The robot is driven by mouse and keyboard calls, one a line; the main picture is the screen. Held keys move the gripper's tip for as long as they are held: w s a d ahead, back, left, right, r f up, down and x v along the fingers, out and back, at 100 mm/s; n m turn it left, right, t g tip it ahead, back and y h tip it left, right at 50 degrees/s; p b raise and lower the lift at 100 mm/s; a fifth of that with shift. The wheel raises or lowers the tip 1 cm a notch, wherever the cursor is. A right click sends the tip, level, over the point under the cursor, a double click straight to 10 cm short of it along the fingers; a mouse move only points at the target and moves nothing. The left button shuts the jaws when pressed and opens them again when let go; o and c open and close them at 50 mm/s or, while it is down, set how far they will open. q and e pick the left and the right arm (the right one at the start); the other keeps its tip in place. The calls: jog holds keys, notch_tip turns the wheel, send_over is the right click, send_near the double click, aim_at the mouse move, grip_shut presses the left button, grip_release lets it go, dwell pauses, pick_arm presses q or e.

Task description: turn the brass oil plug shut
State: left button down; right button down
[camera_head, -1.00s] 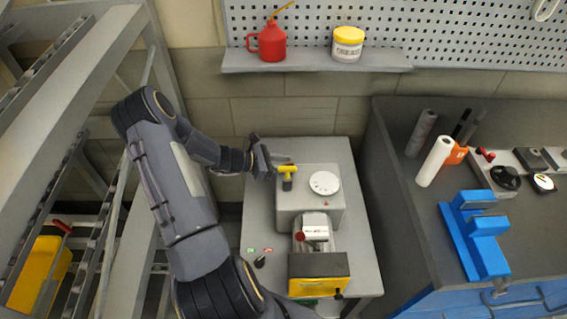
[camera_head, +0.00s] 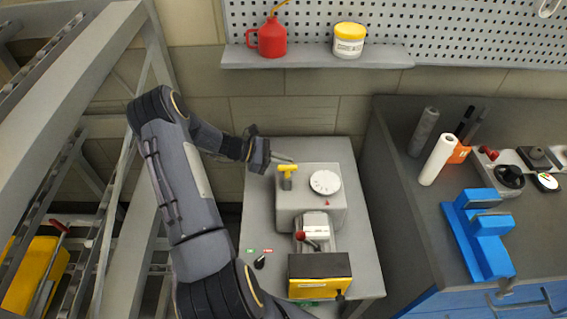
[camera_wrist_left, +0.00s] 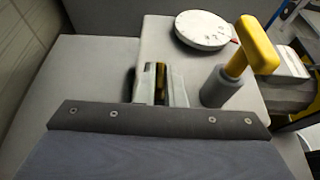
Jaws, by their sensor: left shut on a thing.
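My left gripper (camera_head: 286,160) is at the back left of the grey machine housing in the head view, with its fingers pointing right. In the left wrist view, my left gripper (camera_wrist_left: 160,88) is shut on the brass oil plug (camera_wrist_left: 160,80), a small gold-brown piece between the fingers at the side of the housing. The fingers cover most of the plug, so how far it is turned cannot be told. The plug cannot be made out in the head view. My right gripper is not in view.
A yellow T-handle (camera_head: 288,169) on a grey post stands close beside my left fingers. A white dial (camera_head: 325,182) lies on the housing (camera_head: 312,212). A shelf (camera_head: 315,58) with a red oil can (camera_head: 271,40) is behind. A metal rack (camera_head: 85,60) stands left.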

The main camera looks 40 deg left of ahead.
pick_arm(q)
jog(key=c, duration=1.5)
grip_release()
jog(key=b+v, duration=0.1)
jog(key=v, duration=0.6)
jog(key=shift+s+a+r, duration=0.2)
jog(key=shift+a+r, duration=0.05)
jog(key=shift+a, duration=0.05)
